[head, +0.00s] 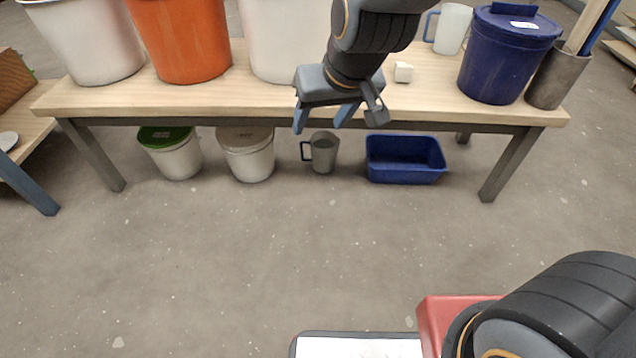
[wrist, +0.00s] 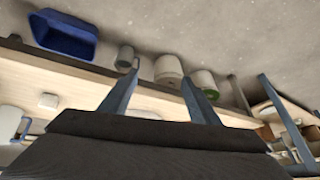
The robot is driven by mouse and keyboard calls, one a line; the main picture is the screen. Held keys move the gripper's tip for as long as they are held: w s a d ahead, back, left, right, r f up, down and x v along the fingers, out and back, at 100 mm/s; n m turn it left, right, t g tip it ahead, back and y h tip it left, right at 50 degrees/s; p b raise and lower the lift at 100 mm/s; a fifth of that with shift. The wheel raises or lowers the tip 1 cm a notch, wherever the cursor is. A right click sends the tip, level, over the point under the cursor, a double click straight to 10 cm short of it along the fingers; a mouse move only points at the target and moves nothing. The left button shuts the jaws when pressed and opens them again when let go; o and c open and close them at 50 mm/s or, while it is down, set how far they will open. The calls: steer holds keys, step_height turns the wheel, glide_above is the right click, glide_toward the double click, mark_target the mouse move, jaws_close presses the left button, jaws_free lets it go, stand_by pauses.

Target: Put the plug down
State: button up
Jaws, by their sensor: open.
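A small white block (head: 403,72), which looks like the plug, rests on the wooden bench top (head: 430,100). The white block also shows in the wrist view (wrist: 48,100), on the bench top to the left of my fingers. My gripper (head: 322,124) is open with nothing between its blue fingers. It hangs at the front edge of the bench, to the left of the block and apart from it. In the wrist view my two fingers (wrist: 160,78) are spread wide across the bench edge.
White and orange buckets (head: 185,40) stand on the bench at left. A pale jug (head: 453,30), a blue lidded bucket (head: 505,55) and a grey tool holder (head: 557,78) stand at right. Lidded buckets, a grey mug (head: 323,153) and a blue tub (head: 404,160) sit below.

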steer(key=s+r+n+g, duration=0.1)
steer(key=s+r+g, duration=0.1)
steer(key=s, duration=0.8)
steer(key=s+r+n+g, duration=0.1)
steer(key=s+r+g, duration=0.1)
steer(key=s, duration=0.7)
steer(key=shift+s+g+h, duration=0.35)
steer(key=shift+g+h, duration=0.05)
